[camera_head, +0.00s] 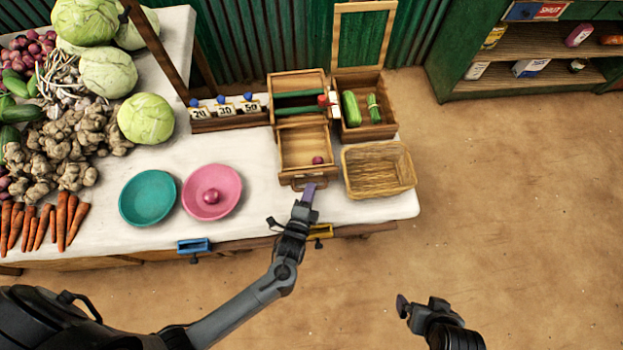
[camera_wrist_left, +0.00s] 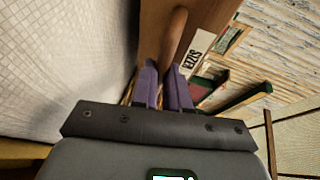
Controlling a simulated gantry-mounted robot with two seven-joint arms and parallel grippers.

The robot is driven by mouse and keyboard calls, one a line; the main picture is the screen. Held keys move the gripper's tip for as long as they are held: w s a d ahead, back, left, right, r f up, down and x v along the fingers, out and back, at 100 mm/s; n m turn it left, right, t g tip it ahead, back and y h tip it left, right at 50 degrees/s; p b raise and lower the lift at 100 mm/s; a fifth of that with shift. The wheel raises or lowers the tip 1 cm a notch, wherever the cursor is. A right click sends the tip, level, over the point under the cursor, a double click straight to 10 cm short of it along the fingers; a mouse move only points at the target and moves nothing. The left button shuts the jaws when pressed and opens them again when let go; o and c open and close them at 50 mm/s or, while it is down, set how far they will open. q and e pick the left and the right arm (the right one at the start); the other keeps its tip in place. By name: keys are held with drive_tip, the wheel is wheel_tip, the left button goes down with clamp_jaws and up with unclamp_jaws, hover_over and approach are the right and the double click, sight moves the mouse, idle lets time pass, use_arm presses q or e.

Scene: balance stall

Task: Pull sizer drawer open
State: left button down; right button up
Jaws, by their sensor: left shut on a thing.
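The sizer drawer (camera_head: 304,149) stands out from the front of its wooden cabinet (camera_head: 297,82), with its inside showing and a small red onion (camera_head: 318,160) near its front right corner. My left gripper (camera_head: 308,190) is at the drawer's front. The fingers partly hide the handle. My right gripper (camera_head: 403,304) is off the table at the lower right; its jaw opening cannot be made out.
A wicker basket (camera_head: 365,185) stands close right of the drawer. A pink bowl (camera_head: 233,203) holding an onion and an empty teal bowl (camera_head: 148,197) are to the left. An open box (camera_head: 376,128) with green vegetables stands behind the basket. Vegetables crowd the table's left.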

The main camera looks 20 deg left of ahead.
use_arm(q)
drive_tip(key=shift+s, duration=0.1)
drive_tip(key=c, duration=1.1)
unclamp_jaws()
drive_tip(key=shift+s, duration=0.15)
drive_tip(key=p+v, duration=0.1)
drive_tip(key=v, duration=0.9)
drive_tip(key=shift+s+d+r, duration=0.1)
drive_tip(key=shift+s+d, duration=0.05)
drive_tip(key=shift+s, duration=0.1)
